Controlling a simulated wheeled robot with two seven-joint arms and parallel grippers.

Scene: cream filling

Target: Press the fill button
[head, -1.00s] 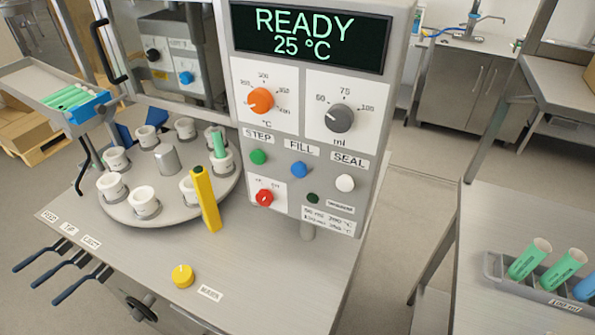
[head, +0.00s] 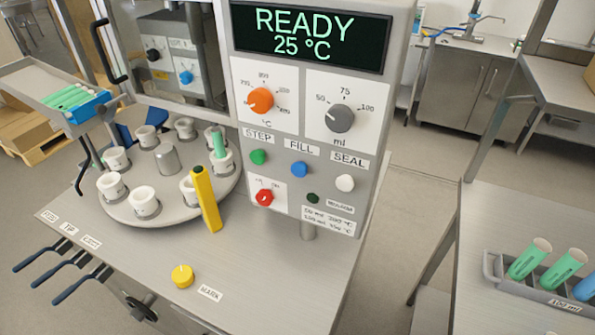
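The blue fill button (head: 299,170) sits on the machine's front panel under the FILL label (head: 301,147). It is between the green step button (head: 258,157) and the white seal button (head: 345,183). The display (head: 312,36) above reads READY 25 °C. A green tube (head: 218,144) stands upright in a white cup of the round turntable (head: 168,213). Neither of my grippers shows in the head view.
An orange temperature knob (head: 260,100) and a grey ml knob (head: 340,118) are above the buttons. A red switch (head: 265,198) is below. A yellow post (head: 206,198) stands before the turntable. A rack of tubes (head: 492,268) is on the right table.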

